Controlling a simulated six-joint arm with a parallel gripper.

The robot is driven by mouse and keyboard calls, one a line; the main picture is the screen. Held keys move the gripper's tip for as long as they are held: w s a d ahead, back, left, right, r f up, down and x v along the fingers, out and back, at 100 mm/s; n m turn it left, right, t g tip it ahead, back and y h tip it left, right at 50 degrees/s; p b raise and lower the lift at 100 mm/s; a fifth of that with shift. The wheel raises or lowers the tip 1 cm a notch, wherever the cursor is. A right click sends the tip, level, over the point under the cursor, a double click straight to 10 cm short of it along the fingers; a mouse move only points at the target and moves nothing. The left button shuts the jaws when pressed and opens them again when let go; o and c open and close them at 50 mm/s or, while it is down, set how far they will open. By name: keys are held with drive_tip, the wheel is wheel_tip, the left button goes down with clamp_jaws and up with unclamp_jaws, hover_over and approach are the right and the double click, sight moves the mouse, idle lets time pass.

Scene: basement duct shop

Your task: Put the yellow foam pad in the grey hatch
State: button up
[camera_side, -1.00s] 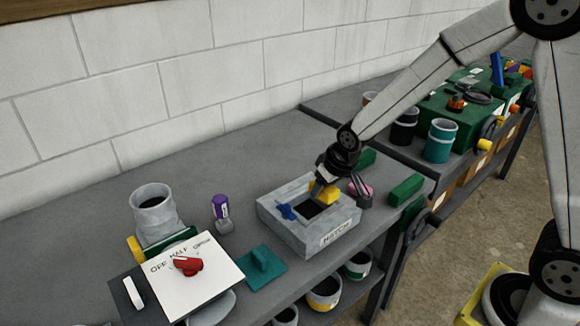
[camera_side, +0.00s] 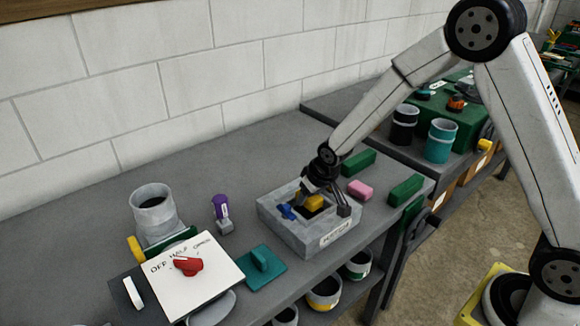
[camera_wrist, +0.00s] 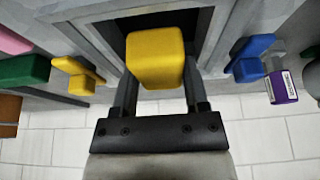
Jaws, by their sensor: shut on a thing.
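The yellow foam pad (camera_side: 313,202) is held between the two fingers of my gripper (camera_side: 324,202), which is shut on it. The grey hatch (camera_side: 283,228) is a box with a square dark opening, marked on its front. The pad is over the opening, close to its rim; I cannot tell whether its lower part is inside. In the wrist view the pad (camera_wrist: 155,57) sits between my gripper's fingers (camera_wrist: 160,85), with the dark opening of the hatch (camera_wrist: 212,38) behind it. The pad hides part of the opening.
A blue piece (camera_side: 286,211) is at the hatch's left side. A pink block (camera_side: 360,190) and green blocks (camera_side: 406,189) lie to the right. A teal piece (camera_side: 262,265), a purple-topped bottle (camera_side: 221,207) and a white panel with a red knob (camera_side: 188,266) are to the left.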

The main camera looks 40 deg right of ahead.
sight(309, 204)
drive_tip(key=shift+f, duration=1.55)
drive_tip(key=shift+f, duration=0.15)
drive_tip(key=o, duration=1)
drive_tip(key=shift+c, duration=0.2)
drive_tip(key=v, duration=1.2)
drive_tip(key=s+d+f+g, duration=0.1)
drive_tip(key=s+d, duration=0.1)
drive_tip(key=s, duration=1.3)
drive_tip(key=shift+s+f+g, duration=0.15)
drive_tip(key=shift+g, duration=0.25)
